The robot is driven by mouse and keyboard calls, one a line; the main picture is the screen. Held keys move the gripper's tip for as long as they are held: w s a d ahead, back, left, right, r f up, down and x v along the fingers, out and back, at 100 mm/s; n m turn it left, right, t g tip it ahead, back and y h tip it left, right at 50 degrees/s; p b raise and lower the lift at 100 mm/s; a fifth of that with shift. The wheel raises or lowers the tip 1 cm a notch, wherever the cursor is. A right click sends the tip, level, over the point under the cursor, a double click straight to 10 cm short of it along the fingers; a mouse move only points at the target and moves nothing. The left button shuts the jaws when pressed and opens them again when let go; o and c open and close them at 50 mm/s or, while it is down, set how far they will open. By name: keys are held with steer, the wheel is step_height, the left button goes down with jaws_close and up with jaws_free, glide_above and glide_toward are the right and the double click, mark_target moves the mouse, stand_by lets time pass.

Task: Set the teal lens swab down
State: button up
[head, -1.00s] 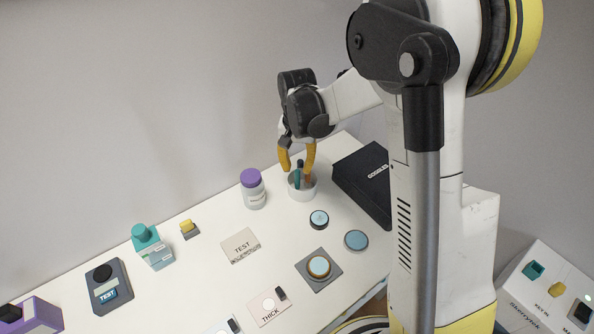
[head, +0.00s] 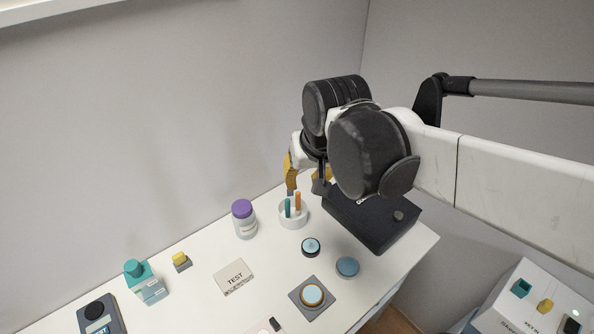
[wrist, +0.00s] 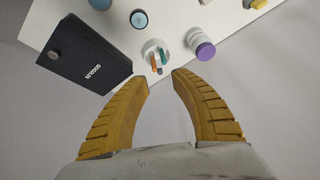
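The teal lens swab (head: 288,208) stands in a small white cup (head: 293,220) on the table, beside an orange swab (head: 298,203). In the wrist view the teal swab (wrist: 163,53), the orange swab (wrist: 153,63) and the cup (wrist: 149,45) lie just beyond my fingertips. My gripper (wrist: 160,77) is open, with a gap between its yellow fingers and nothing visible in it. In the head view my gripper (head: 305,186) is above and behind the cup, partly hidden by my wrist. A dark stick tip (wrist: 159,71) also shows at the cup.
A purple-capped jar (head: 244,222) stands left of the cup. A black case (head: 380,228) lies to its right. Round blue-topped discs (head: 311,246) (head: 347,267), a TEST card (head: 234,277) and a teal-capped bottle (head: 144,281) are nearer. The wall rises behind.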

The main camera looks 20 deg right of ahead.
steer(key=s+n+t, duration=0.2)
steer(key=s, duration=0.5)
steer(key=shift+s+t, duration=0.25)
steer(key=shift+t, duration=0.05)
